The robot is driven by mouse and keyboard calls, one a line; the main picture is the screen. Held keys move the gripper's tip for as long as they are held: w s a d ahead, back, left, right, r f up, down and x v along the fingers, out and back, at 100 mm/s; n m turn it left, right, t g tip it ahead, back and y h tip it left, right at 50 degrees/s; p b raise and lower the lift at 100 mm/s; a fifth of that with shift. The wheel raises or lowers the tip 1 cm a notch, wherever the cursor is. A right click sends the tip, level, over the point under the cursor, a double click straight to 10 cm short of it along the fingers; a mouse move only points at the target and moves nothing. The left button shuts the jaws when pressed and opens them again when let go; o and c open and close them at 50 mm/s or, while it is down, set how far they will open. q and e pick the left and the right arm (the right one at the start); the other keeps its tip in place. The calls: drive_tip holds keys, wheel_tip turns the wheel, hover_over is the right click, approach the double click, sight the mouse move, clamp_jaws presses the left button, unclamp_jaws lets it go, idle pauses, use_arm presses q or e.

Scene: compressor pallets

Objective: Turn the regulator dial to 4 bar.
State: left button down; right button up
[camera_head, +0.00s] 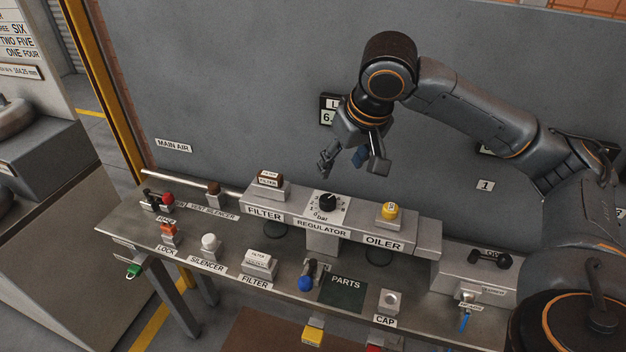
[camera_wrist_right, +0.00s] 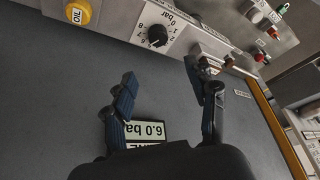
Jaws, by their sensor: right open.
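The regulator dial (camera_head: 327,203) is a black knob on a white scale plate, on the block labelled REGULATOR. In the right wrist view the dial (camera_wrist_right: 157,36) sits at the top, with scale numbers around it. Its exact setting is too small to read surely. My right gripper (camera_head: 350,170) is open and empty, above and slightly to the right of the dial, not touching it. In the right wrist view its two fingers (camera_wrist_right: 165,85) are spread apart. A display (camera_wrist_right: 150,131) reading 6.0 bar is on the grey panel, partly hidden by the gripper. My left gripper is not in view.
The FILTER block (camera_head: 268,190) stands left of the regulator and the yellow oil cap (camera_head: 389,210) right of it. The lower bench holds a white silencer (camera_head: 209,243), a blue-knobbed part (camera_head: 306,282) and a dark PARTS mat (camera_head: 342,297). The grey panel rises behind.

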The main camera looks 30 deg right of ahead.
approach(328, 199)
drive_tip(key=f, duration=0.2)
drive_tip(key=x, duration=0.3)
drive_tip(key=shift+w+f, duration=0.1)
drive_tip(key=shift+w, duration=0.3)
drive_tip(key=x, duration=0.2)
drive_tip(key=shift+w+d+f, duration=0.1)
drive_tip(key=shift+w+f, duration=0.05)
drive_tip(key=shift+f, duration=0.15)
drive_tip(key=shift+w+f, duration=0.1)
drive_tip(key=shift+f, duration=0.1)
drive_tip(key=shift+c, duration=1)
drive_tip(key=c, duration=0.9)
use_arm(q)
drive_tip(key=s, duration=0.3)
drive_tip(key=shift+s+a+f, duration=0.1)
use_arm(e)
drive_tip(key=shift+c, duration=0.2)
